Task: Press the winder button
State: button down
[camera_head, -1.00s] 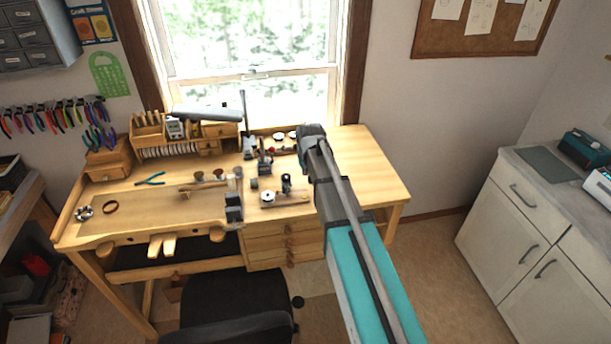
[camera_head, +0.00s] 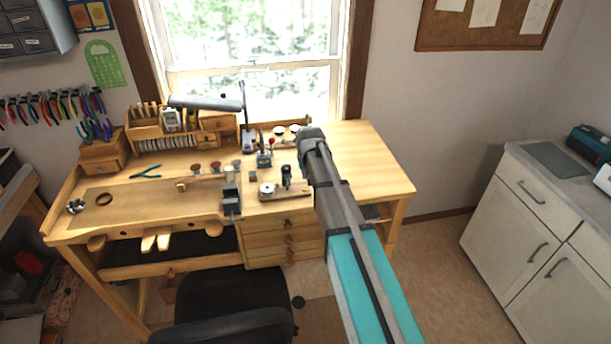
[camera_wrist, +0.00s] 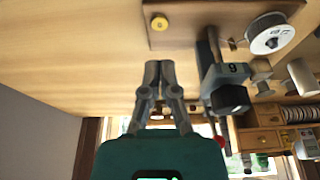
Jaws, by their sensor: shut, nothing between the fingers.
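The winder is a wooden board with a small yellow round button (camera_wrist: 159,23) at one end and a white spool (camera_wrist: 272,38) at the other, at the top of the wrist view. In the head view its board (camera_head: 274,196) and spool (camera_head: 267,189) lie on the bench's front part, left of my arm. My arm hides the button there. My gripper (camera_wrist: 160,66) is shut and empty in the wrist view. Its fingertips point toward the button and appear apart from it. The fingertips cannot be made out in the head view.
A dark-knobbed clamp-like post (camera_wrist: 229,92) stands close beside my fingers in the wrist view. The wooden bench (camera_head: 372,162) is bare on its right side. A black chair (camera_head: 232,300) stands in front. A white cabinet (camera_head: 510,235) is at the right.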

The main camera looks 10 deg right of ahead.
aim_at(305, 188)
jog(key=shift+b+x, duration=0.95)
jog(key=shift+x, duration=0.3)
jog(key=shift+f+b, duration=1.6)
jog(key=shift+f, duration=0.05)
